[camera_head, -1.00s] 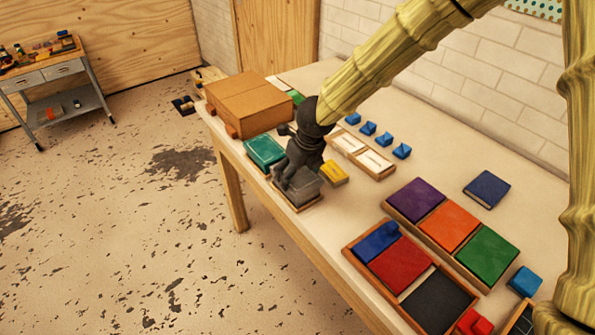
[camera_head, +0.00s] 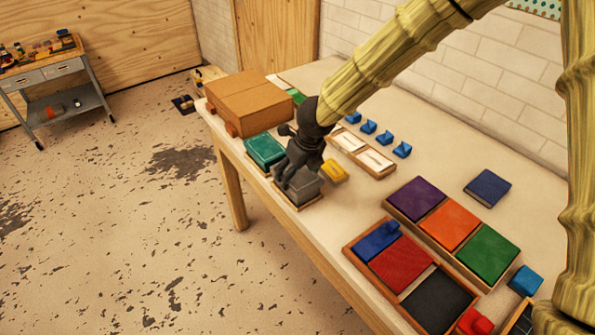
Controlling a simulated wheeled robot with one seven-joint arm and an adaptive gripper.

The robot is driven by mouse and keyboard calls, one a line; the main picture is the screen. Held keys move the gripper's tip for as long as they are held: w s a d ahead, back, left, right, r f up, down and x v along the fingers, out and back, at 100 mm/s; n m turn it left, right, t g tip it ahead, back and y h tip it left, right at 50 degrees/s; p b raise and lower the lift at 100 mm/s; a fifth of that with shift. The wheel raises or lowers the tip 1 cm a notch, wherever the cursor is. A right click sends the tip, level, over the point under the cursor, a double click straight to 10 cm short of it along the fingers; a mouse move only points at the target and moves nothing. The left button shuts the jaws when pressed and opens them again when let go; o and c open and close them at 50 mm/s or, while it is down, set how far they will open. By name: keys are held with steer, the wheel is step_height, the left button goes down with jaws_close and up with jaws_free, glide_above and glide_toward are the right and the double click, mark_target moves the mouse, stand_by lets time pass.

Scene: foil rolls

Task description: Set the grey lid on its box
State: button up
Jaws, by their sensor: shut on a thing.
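The grey lid (camera_head: 306,187) is under my gripper (camera_head: 292,183) near the table's front edge. My gripper points down and is shut on the grey lid; its fingers hide part of it. A shallow wooden-edged box (camera_head: 300,207) shows just below the lid. I cannot tell whether the lid rests on it or hangs slightly above it.
A teal block (camera_head: 265,150) stands close on the left, and a yellow block (camera_head: 334,171) close on the right. A large brown box (camera_head: 249,103) is at the back left. A tray with coloured panels (camera_head: 402,262) lies at the right. The table (camera_head: 335,215) is bare between.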

steer(key=shift+f+b, duration=0.35)
steer(key=shift+f, duration=0.25)
stand_by(0.4)
steer(key=o, duration=0.9)
steer(key=shift+o, duration=0.2)
steer(key=v, duration=1.1)
steer(key=shift+r, duration=0.4)
